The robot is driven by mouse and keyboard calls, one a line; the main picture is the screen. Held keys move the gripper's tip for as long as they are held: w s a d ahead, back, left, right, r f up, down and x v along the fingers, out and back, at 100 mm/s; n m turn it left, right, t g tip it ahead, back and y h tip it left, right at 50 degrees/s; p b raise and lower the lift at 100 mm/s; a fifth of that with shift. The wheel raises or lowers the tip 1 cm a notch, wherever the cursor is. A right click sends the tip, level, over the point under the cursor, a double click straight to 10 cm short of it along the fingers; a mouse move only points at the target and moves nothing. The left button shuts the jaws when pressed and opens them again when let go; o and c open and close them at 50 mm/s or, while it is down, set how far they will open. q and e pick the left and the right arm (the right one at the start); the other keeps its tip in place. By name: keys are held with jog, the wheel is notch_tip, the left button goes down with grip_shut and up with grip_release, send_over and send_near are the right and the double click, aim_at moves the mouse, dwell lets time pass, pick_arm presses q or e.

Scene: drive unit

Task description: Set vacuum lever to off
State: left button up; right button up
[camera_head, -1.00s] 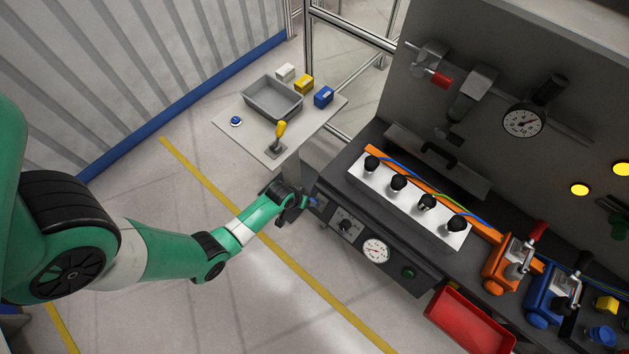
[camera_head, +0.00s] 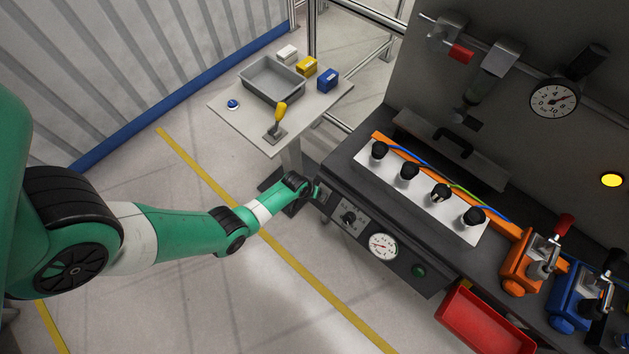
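Several levers are in view, and I cannot tell by label which is the vacuum lever. A yellow-handled lever (camera_head: 280,112) stands on the small side table. A red-handled valve (camera_head: 461,52) is on the back wall's pipe. A red-and-black lever (camera_head: 564,226) stands on an orange unit (camera_head: 521,268), and a black lever (camera_head: 607,266) on a blue unit (camera_head: 571,298). My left gripper (camera_head: 316,190) is at the left end of the bench's front panel (camera_head: 365,232), close to it; its fingers are too small and dark to read. My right gripper is out of view.
The panel carries a black knob (camera_head: 350,217), a gauge (camera_head: 382,245) and a green button (camera_head: 418,270). The side table (camera_head: 232,120) holds a grey bin (camera_head: 272,79) and small boxes. A red bin (camera_head: 485,322) hangs at the bench front. The floor left of the bench is open.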

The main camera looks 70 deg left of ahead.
pick_arm(q)
grip_shut()
dwell(1.4)
